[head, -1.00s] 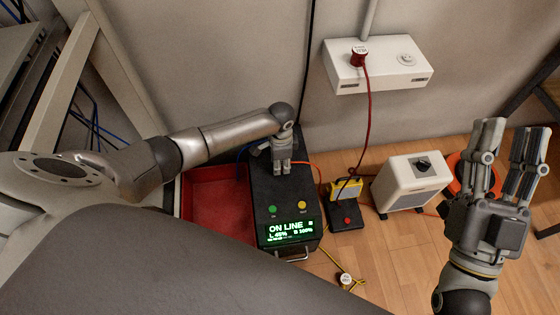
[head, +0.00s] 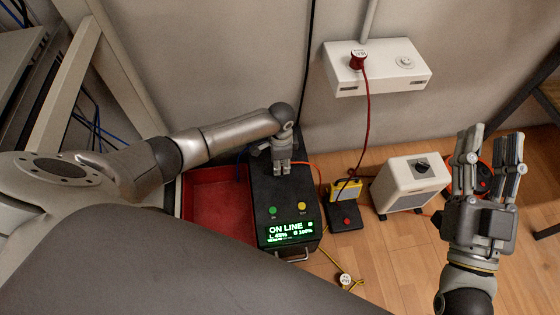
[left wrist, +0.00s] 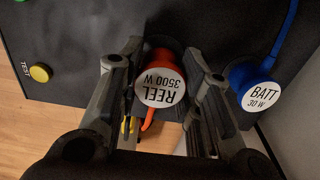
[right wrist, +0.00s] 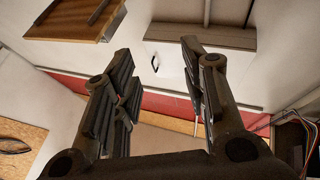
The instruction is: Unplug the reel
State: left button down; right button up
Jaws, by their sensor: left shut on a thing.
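The reel plug, orange with a white cap reading REEL 3500 W (left wrist: 160,88), sits at the black power unit between the fingers of my left gripper (left wrist: 163,95). My left gripper (head: 281,168) is shut on it, over the back of the black unit (head: 262,190). An orange cord runs right from the plug. The orange cable reel (head: 485,178) stands on the floor at the right, partly hidden behind my right gripper (head: 490,150). My right gripper is open and empty, fingers pointing up; it also shows open in the right wrist view (right wrist: 160,90).
A blue BATT 30 W plug (left wrist: 258,85) sits close beside the reel plug. A red tray (head: 215,205) lies left of the unit. A yellow device (head: 345,192) and a white heater-like box (head: 410,183) stand right. A wall socket box (head: 378,68) holds a red plug.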

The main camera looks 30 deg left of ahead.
pick_arm(q)
jog(key=shift+r, duration=0.2)
jog(key=shift+r+p, duration=0.45)
jog(key=shift+p, duration=0.2)
jog(key=shift+r, duration=0.25)
jog(key=shift+r+p, duration=0.4)
jog(key=shift+p, duration=0.3)
pick_arm(e)
jog(key=shift+d+f+g+h, duration=1)
jog(key=shift+f+g, duration=2.5)
jog(key=shift+f, duration=2.3)
pick_arm(q)
jog(key=shift+r+p, duration=0.55)
jog(key=shift+p, duration=0.05)
jog(key=shift+r+p, duration=0.35)
jog(key=shift+r, duration=0.15)
pick_arm(e)
jog(key=s+d+f+g+h, duration=0.2)
jog(key=s+f+g, duration=0.4)
jog(key=f, duration=0.3)
jog(key=shift+s+d, duration=0.2)
jog(key=shift+d, duration=0.05)
jog(key=shift+w+r+m, duration=0.15)
jog(key=shift+m, duration=0.15)
